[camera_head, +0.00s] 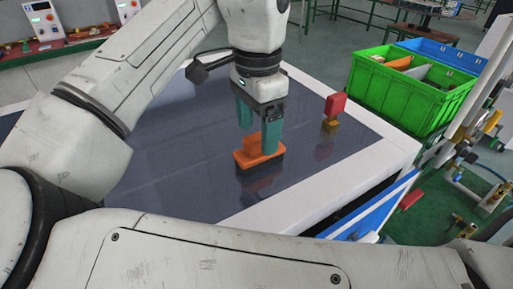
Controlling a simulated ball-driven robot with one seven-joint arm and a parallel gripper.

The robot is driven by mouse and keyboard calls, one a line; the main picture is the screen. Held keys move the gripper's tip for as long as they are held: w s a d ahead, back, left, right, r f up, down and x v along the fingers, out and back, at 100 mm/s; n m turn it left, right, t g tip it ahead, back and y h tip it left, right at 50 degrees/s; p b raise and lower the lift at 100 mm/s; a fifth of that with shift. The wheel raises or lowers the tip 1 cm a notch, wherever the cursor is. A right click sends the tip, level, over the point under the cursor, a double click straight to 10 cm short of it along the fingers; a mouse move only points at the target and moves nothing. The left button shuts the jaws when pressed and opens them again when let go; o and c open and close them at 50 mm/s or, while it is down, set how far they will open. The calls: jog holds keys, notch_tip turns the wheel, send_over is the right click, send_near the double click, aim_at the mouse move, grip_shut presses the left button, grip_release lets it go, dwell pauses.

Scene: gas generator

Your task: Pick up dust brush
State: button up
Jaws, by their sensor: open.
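The dust brush (259,156) has an orange body and dark bristles below. It rests on the dark top of the table (165,165). My gripper (256,132) points down over the brush, with its two green fingers spread apart. One finger reaches down beside the brush's raised orange part and hides some of it. The other finger is behind and to the left. I cannot tell whether a finger touches the brush.
A red and yellow object (333,112) stands on the table to the right. A green crate (408,92) and a blue crate (445,55) are beyond the table's right edge. The table's left part is clear. A bench (75,50) with devices is at the back left.

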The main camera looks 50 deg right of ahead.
aim_at(259, 149)
jog(key=shift+d+f+p, duration=0.15)
jog(key=shift+f+p, duration=0.2)
jog(key=shift+f, duration=1.1)
jog(key=shift+d+f+p, duration=0.1)
jog(key=shift+f+p, duration=0.2)
jog(key=shift+f, duration=1.15)
jog(key=shift+c, duration=0.2)
jog(key=c, duration=1)
jog(key=shift+c, duration=0.2)
